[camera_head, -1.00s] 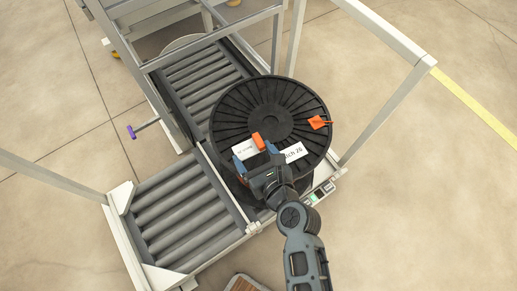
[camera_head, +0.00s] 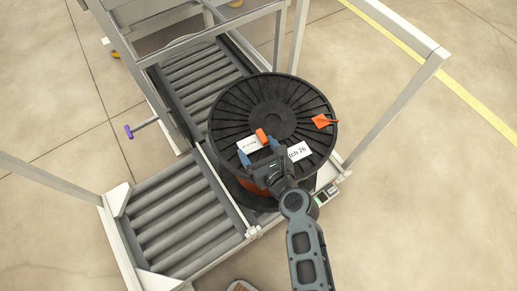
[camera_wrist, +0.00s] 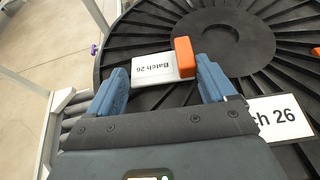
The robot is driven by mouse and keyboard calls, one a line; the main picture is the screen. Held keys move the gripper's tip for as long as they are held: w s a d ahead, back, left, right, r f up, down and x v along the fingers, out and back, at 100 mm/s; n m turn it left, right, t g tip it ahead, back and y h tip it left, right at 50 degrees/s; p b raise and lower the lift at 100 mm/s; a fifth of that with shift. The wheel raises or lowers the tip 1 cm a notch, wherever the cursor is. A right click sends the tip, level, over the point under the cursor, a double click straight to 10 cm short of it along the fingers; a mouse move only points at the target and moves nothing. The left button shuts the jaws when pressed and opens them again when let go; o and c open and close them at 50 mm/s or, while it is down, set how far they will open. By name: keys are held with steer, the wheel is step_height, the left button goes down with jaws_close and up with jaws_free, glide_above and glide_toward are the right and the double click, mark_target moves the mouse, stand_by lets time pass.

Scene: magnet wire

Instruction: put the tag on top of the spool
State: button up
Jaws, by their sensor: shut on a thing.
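The black spool (camera_head: 268,92) lies with its ribbed round flange facing up on the roller conveyor. The tag (camera_head: 248,146) is a small white plate marked "Batch 26" with an orange block at one end. It also shows in the wrist view (camera_wrist: 155,70), with its print upside down. My gripper (camera_head: 258,150) is shut on the tag across its length, one blue finger at each end. The tag is over the near part of the flange; I cannot tell whether it touches it. A white "Batch 26" label (camera_wrist: 279,117) lies on the flange, right of my gripper, partly hidden by it.
An orange piece (camera_head: 321,121) sits at the flange's right side. Grey rollers (camera_head: 178,215) and pale frame posts (camera_head: 396,105) surround the spool. A purple-ended handle (camera_head: 129,131) sticks out at the left. Most of the far flange is clear.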

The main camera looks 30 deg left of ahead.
steer(key=o, duration=0.8)
steer(key=shift+o, duration=0.2)
steer(key=p+v, duration=0.2)
steer(key=v, duration=1)
steer(key=shift+s+f, duration=0.1)
steer(key=s+d+r+n+t+h, duration=0.2)
steer(key=s+d+n+t+h, duration=0.25)
steer(key=d, duration=0.65)
steer(key=s+d+r+n+t+h, duration=0.1)
steer(key=s+d+r+n+h, duration=0.15)
steer(key=s+d+n, duration=0.6)
steer(key=s+d+r+n+t+h, duration=0.1)
steer(key=s+d+r+n, duration=0.3)
steer(key=r, duration=0.5)
steer(key=s+d+r+n+t+h, duration=0.2)
steer(key=s+d+r+n, duration=0.3)
steer(key=r, duration=0.5)
steer(key=shift+d+n+h, duration=0.85)
steer(key=shift+n+h, duration=0.05)
